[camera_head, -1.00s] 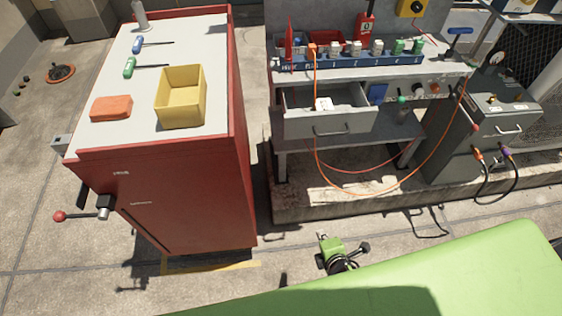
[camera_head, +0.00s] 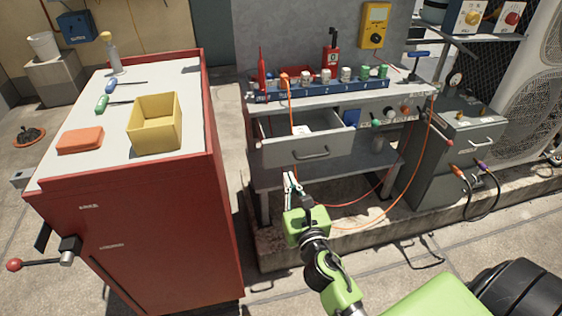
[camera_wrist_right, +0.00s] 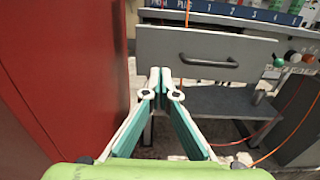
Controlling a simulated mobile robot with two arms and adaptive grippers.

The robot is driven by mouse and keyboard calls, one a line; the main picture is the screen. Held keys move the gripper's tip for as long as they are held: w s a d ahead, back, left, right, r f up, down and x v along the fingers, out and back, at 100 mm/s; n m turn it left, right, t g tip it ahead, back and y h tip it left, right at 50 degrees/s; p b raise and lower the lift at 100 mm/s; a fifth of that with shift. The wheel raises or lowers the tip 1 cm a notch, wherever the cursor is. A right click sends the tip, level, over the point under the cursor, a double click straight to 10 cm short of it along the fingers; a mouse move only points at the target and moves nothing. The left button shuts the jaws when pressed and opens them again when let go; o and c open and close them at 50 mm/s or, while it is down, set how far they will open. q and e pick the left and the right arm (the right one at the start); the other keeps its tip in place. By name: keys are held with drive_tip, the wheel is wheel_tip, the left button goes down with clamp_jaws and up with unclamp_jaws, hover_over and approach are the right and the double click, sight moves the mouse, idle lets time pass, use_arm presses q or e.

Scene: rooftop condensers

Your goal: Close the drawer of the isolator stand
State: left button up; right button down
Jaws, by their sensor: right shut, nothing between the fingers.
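The isolator stand (camera_head: 275,187) is a grey bench against a grey panel. Its drawer (camera_head: 290,151) is pulled out, with a dark bar handle (camera_head: 312,153) on its front and a white item (camera_head: 302,130) inside. My left gripper is not in view.
A red cabinet (camera_head: 150,215) stands close on the left, with a yellow bin (camera_head: 155,124) and an orange block (camera_head: 80,140) on top. A grey unit (camera_head: 455,150) with cables stands right of the stand. The orange cord (camera_head: 375,215) loops low in front of the stand.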

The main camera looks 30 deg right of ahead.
sight(280, 155)
drive_tip(key=x, duration=0.6)
drive_tip(key=shift+w, duration=0.25)
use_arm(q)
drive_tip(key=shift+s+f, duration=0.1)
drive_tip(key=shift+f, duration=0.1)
use_arm(e)
drive_tip(key=shift+w+d, duration=0.2)
drive_tip(key=shift+w, duration=0.5)
